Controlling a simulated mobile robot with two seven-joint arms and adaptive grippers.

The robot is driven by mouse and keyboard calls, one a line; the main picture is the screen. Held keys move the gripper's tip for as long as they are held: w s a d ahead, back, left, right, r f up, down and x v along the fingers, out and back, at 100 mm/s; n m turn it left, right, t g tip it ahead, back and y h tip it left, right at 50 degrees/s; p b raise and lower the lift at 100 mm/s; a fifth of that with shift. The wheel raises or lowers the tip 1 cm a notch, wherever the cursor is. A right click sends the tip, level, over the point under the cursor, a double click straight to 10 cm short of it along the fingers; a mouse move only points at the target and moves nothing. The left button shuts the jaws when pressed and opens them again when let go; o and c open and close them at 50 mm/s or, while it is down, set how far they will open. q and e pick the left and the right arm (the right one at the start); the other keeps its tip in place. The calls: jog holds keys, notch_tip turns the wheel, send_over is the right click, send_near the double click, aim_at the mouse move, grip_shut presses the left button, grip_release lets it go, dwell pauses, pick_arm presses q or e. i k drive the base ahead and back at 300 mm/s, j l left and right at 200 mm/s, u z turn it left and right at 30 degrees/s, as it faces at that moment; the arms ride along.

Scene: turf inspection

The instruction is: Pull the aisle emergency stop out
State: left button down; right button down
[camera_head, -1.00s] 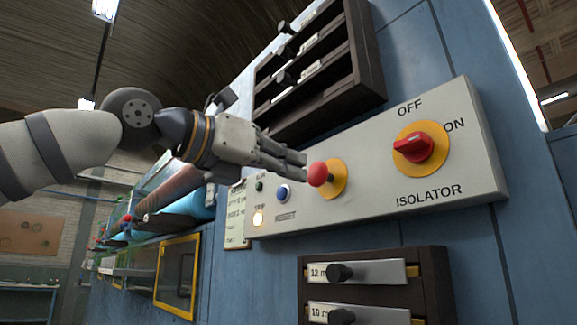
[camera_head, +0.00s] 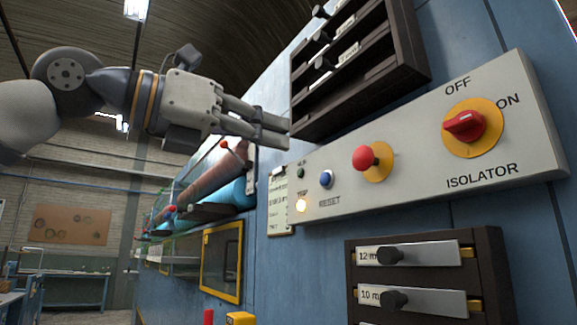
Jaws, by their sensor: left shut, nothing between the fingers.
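The emergency stop is a red mushroom button (camera_head: 365,158) on a yellow disc, on the sloping grey control panel (camera_head: 410,190). It stands out from its disc on a visible stem. My left gripper (camera_head: 288,134) is shut and empty, up and left of the button and clear of it, with its fingers pointing right. My right gripper does not show.
The panel also bears a red isolator switch (camera_head: 463,126) on a yellow plate, a blue reset button (camera_head: 326,179) and a lit trip lamp (camera_head: 302,206). Dark drawer racks stand above (camera_head: 408,80) and below (camera_head: 490,265) the panel.

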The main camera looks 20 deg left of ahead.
aim_at(363, 157)
jog(key=k+j, duration=0.8)
jog(key=j, duration=0.1)
